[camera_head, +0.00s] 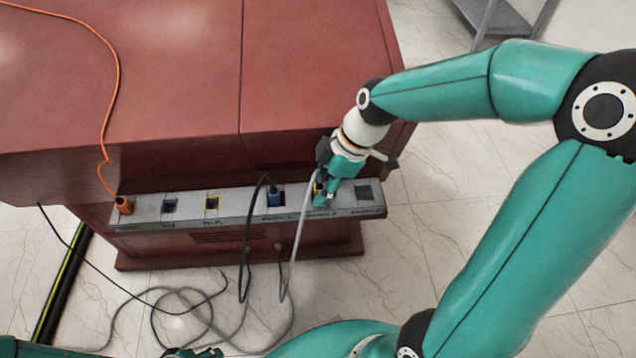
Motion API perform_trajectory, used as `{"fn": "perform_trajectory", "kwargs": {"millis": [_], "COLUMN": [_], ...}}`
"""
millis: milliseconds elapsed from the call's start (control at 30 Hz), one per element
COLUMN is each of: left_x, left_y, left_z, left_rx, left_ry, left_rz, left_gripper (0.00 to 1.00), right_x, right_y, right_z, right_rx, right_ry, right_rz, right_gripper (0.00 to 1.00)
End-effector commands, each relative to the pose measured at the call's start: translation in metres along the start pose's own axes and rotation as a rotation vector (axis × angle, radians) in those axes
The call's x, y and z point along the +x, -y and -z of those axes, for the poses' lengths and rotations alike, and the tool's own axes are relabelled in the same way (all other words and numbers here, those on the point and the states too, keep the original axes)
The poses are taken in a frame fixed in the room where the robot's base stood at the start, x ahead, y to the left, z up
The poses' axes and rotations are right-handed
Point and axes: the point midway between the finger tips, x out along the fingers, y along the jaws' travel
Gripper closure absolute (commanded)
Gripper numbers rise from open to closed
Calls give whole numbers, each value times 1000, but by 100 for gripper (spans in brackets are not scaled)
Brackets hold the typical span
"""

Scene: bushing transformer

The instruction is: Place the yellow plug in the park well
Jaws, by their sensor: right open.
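The yellow plug (319,189) stands in the grey socket strip (238,207), right of centre, with a light grey cable hanging from it. My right gripper (331,190) is open at the plug, with its fingers around or beside it; I cannot tell whether they touch it. The gripper hides much of the plug and its socket. An empty dark well (364,192) is at the strip's right end. The strip's labels are too small to read surely. A dark part of my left gripper (195,353) shows at the bottom edge.
An orange plug (124,205) with an orange cable sits at the strip's left end. A blue plug (274,196) with a black cable stands left of the yellow plug. The red cabinet (180,70) rises behind the strip. Loose cables (180,308) lie on the floor.

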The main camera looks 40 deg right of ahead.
Motion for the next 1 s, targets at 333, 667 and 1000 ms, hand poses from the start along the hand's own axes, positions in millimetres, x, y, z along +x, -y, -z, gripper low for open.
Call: {"fn": "perform_trajectory", "kwargs": {"millis": [333,667,1000], "left_x": [-7,-15,-17], "left_y": [-2,-6,-6], "left_z": [0,0,0], "left_rx": [0,0,0], "left_ry": [0,0,0], "left_rz": [0,0,0], "left_gripper": [60,60,60], "right_x": [-35,-99,-122], "right_y": [-1,-1,0], "right_z": [1,1,1], "right_rx": [0,0,-1], "right_ry": [-1,-1,0], "right_rz": [-6,-4,1], "right_gripper": [54,54,54]}}
